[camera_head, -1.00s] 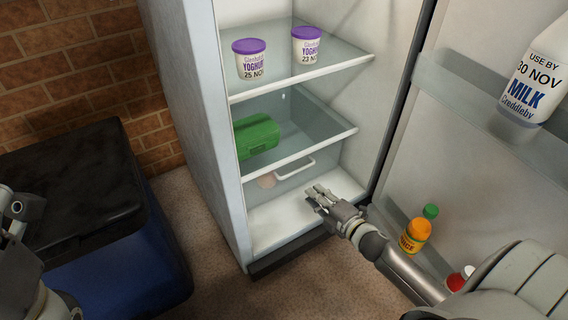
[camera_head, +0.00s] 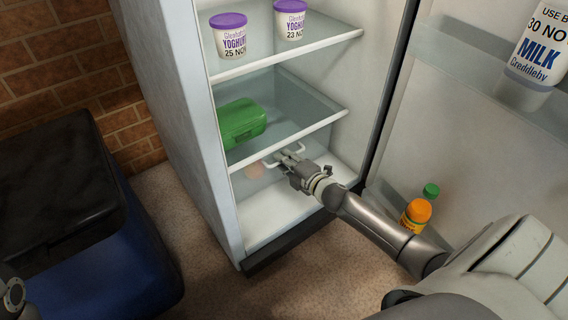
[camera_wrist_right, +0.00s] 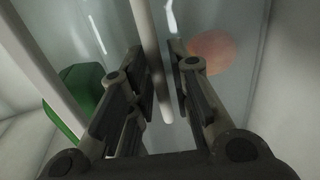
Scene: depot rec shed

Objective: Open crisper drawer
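The crisper drawer (camera_head: 283,175) is the clear-fronted bin at the bottom of the fridge, under the lower glass shelf. It looks shut, and a blurry peach-coloured round thing shows through its front. Its white bar handle (camera_head: 271,160) also shows in the right wrist view (camera_wrist_right: 148,35). My right gripper (camera_head: 283,156) is at the handle. In the wrist view the bar runs between its two fingers (camera_wrist_right: 169,75). The left finger is close against the bar and a gap shows on the right, so it looks open around it. Only a piece of my left arm's end (camera_head: 12,296) shows at the lower left.
A green box (camera_head: 240,122) lies on the lower shelf (camera_head: 300,125). Two yoghurt tubs (camera_head: 229,37) stand above. The open fridge door (camera_head: 420,130) on the right holds milk (camera_head: 540,50) and an orange bottle (camera_head: 415,214). A blue bin with a black lid (camera_head: 60,180) stands left. Floor in front is clear.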

